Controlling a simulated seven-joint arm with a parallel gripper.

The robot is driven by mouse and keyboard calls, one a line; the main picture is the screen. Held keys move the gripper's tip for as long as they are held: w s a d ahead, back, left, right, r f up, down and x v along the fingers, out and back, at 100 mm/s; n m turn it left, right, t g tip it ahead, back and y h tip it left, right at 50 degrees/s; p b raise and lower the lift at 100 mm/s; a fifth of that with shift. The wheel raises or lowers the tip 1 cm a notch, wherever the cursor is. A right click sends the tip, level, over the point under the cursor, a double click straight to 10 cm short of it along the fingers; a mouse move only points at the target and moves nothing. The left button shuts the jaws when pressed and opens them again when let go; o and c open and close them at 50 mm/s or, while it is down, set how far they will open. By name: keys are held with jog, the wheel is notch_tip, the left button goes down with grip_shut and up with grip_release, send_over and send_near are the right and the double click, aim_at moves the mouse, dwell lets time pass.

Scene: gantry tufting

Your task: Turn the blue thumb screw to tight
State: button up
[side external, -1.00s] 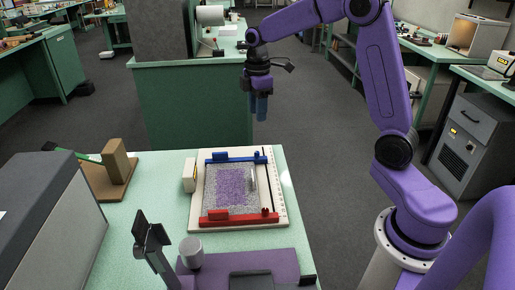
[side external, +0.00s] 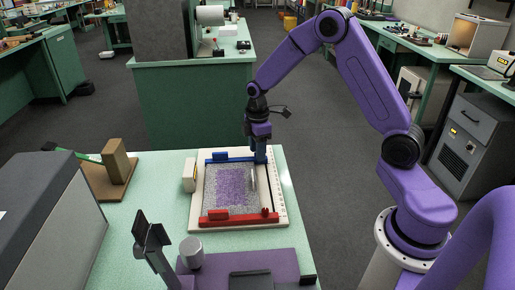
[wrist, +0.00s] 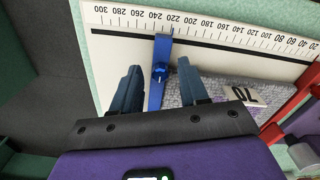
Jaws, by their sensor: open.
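The blue thumb screw (wrist: 160,69) sits on the blue clamp bar (wrist: 157,94), near its scale end. In the side view the blue bar (side external: 232,156) crosses the far side of the tufting frame (side external: 196,208), and my gripper hides the screw. My gripper (side external: 260,157) points down over that end of the bar. In the wrist view its two fingers (wrist: 159,66) are apart, one on each side of the screw, with gaps showing. I cannot tell how tight the screw is or how far the fingertips are above it.
A red bar (side external: 230,218) with a red screw (side external: 265,211) crosses the near side. A numbered scale (wrist: 200,28) runs along the frame edge. A silver piece (side external: 253,180) stands on the speckled mat. A wooden block stand (side external: 116,160) is at left.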

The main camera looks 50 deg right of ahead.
grip_shut()
jog(key=shift+m, duration=0.3)
jog(key=m, duration=0.9)
jog(key=shift+a+m, duration=0.1)
jog(key=shift+m, duration=0.3)
jog(key=m, duration=0.4)
jog(key=shift+m, duration=2.8)
